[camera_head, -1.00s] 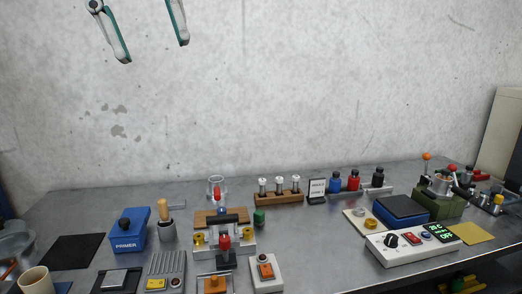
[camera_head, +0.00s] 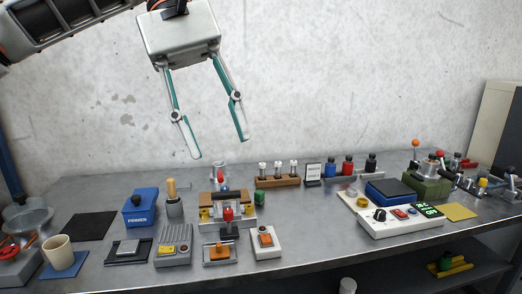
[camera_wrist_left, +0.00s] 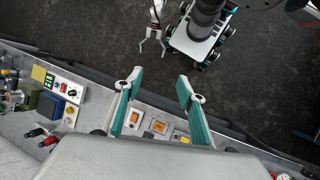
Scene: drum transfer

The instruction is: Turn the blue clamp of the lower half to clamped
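My left gripper (camera_head: 220,148) hangs in the air over the back of the bench, fingers spread and empty. It also shows in the left wrist view (camera_wrist_left: 158,95), with nothing between the fingers. A green fixture (camera_head: 429,188) with a round metal part (camera_head: 430,167) and levers with coloured knobs stands at the right of the bench.
A control box with a green display (camera_head: 428,211) stands in front of the green fixture. A wooden rack (camera_head: 277,182) and a row of coloured bottles (camera_head: 347,166) stand at the back. A fixture with a red knob (camera_head: 228,214) is at the centre. A cup (camera_head: 58,252) is at left.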

